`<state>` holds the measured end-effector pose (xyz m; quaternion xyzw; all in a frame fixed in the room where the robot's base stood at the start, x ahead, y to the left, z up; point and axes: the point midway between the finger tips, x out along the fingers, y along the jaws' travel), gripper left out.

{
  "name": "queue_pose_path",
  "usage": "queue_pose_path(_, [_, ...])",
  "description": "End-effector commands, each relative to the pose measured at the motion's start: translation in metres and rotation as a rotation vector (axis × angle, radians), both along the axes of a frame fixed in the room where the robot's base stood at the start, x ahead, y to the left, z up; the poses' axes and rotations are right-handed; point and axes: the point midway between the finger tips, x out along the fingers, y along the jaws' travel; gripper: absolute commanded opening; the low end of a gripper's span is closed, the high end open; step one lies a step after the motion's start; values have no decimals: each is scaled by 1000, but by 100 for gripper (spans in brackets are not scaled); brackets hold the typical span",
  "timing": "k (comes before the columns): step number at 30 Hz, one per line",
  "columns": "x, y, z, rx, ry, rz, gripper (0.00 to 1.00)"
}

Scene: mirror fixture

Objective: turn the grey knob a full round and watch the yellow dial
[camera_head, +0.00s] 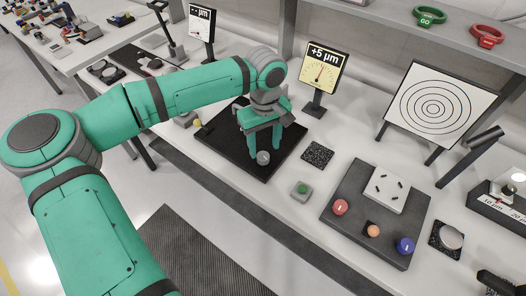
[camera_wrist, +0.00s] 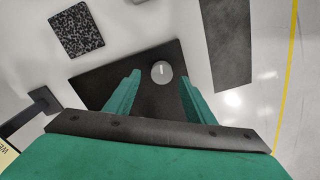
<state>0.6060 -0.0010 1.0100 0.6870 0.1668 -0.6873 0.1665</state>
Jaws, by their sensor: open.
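The grey knob (camera_head: 263,158) is a small round knob near the front of a black plate (camera_head: 285,150) on the white table. In the wrist view the knob (camera_wrist: 161,72) shows a short white mark on its top and lies beyond and between the two green fingers. My gripper (camera_head: 262,148) is open above the black plate; the wrist view shows its fingers (camera_wrist: 156,92) spread with nothing between them. I cannot tell the exact height gap to the knob. The yellow dial (camera_head: 322,70) stands upright behind the plate, with "+5 µm" above its face and a needle.
Right of the plate are a speckled dark square (camera_head: 317,154), a grey box with a green button (camera_head: 301,190) and a dark board (camera_head: 345,222) with red, orange and blue knobs. A target board (camera_head: 440,107) stands behind.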

Motion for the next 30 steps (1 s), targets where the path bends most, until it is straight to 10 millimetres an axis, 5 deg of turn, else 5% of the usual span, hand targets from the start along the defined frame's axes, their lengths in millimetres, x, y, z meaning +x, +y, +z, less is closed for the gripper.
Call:
queue_pose_path(7, [0, 4, -30, -1, 0, 7, 49])
queue_pose_path(19, [0, 4, -37, 0, 0, 7, 49])
queue_pose_path(24, [0, 3, -37, 0, 0, 6, 11])
queue_pose_path(30, [1, 3, -37, -1, -3, 9, 8])
